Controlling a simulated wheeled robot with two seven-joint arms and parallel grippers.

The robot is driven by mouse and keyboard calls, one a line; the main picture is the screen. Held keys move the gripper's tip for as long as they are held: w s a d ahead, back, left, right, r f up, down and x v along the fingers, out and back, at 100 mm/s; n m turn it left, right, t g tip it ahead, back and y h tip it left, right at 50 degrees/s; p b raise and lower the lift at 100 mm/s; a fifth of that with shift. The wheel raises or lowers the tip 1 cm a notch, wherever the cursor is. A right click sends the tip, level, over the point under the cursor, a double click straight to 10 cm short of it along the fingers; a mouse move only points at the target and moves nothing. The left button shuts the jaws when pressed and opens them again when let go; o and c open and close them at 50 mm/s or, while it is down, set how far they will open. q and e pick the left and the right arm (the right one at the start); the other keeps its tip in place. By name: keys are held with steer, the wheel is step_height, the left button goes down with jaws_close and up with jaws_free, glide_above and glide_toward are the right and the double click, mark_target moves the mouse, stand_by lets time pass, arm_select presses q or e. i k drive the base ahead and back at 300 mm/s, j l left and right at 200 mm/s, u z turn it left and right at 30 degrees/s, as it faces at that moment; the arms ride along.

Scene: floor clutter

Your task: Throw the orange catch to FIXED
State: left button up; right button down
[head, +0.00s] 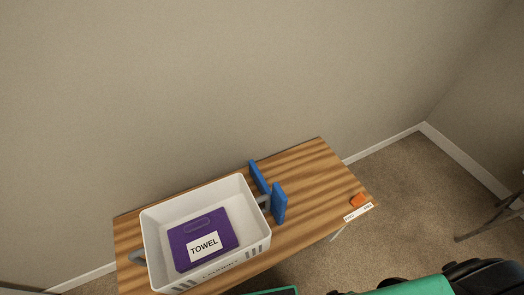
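The orange catch (358,199) is a small block at the right front corner of a wooden tabletop (310,170). A white label strip (356,213) runs along the table edge just in front of it. The strip has small dark print at each end, too small to read surely. The catch sits above the right half of the strip. Nothing touches it. Neither of my grippers can be made out in the head view.
A white bin (153,232) with grey handles stands on the table's left part, holding a purple item (217,221) labelled TOWEL. Blue upright pieces (279,203) stand beside its right handle. A dark-framed object (505,214) is at the right edge. Carpet right of the table is open.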

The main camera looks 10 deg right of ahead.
mark_target(359, 199)
steer(key=k+j+z, duration=0.1)
steer(key=z, duration=0.25)
steer(key=k+z, duration=0.2)
steer(key=z, duration=0.2)
steer(key=k+z, duration=0.1)
steer(key=z, duration=0.6)
